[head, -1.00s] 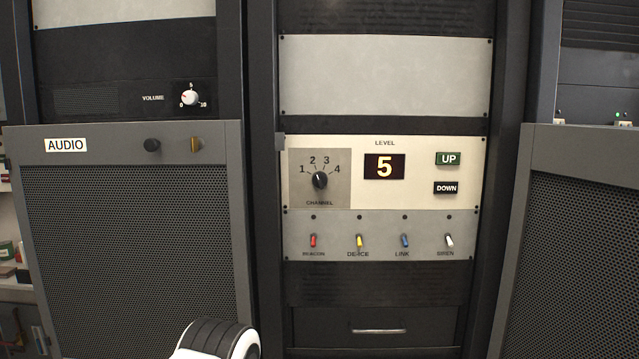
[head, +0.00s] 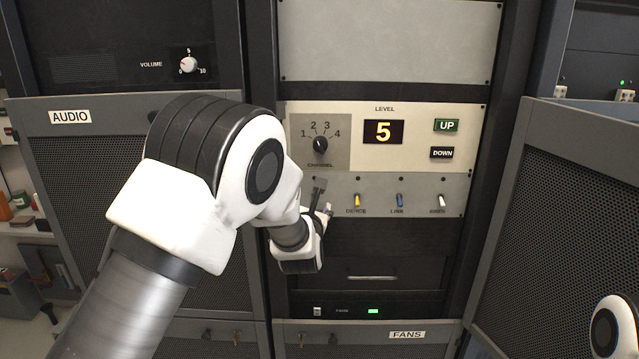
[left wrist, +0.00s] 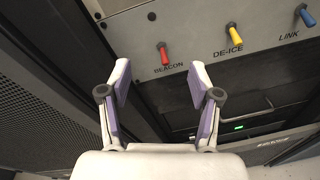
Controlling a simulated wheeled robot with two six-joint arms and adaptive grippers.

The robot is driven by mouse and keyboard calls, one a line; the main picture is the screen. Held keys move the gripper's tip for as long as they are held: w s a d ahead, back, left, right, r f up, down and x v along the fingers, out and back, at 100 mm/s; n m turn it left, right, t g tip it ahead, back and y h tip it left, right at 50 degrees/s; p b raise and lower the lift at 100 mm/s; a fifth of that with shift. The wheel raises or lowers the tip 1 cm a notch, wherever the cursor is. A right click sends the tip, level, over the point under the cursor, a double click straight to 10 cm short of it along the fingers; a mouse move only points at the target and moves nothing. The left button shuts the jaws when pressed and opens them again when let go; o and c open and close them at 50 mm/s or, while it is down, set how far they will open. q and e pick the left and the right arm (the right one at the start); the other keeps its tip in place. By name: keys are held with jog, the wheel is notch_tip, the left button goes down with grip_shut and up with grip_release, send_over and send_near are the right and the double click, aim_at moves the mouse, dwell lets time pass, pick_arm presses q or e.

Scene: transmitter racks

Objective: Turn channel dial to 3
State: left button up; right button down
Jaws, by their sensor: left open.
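The channel dial (head: 320,144) is a black knob on a grey plate with marks 1 to 4, on the cream panel. Its pointer leans up and slightly left, seemingly toward 2. My left gripper (head: 322,198) is below the dial in the head view, in front of the switch row and covering the beacon switch. In the left wrist view the left gripper (left wrist: 158,92) is open and empty, its purple-lined fingers below the red beacon switch (left wrist: 163,53). The dial is out of the left wrist view. Part of my right arm shows at the head view's lower right; its gripper is not visible.
The level display (head: 383,132) reads 5, with the UP button (head: 446,125) and DOWN button (head: 442,153) to its right. De-ice (head: 357,201), link (head: 399,200) and siren (head: 441,201) switches line the lower panel. Perforated doors stand on both sides.

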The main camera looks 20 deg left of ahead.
pick_arm(q)
jog(key=t+p, duration=0.1)
send_near(319, 149)
jog(key=x, duration=0.2)
jog(key=p+x, duration=0.4)
jog(key=x, duration=0.4)
jog(key=shift+w, duration=0.1)
pick_arm(e)
notch_tip(319, 149, up, 7)
pick_arm(q)
jog(key=c, duration=1.1)
pick_arm(e)
jog(key=shift+f, duration=0.15)
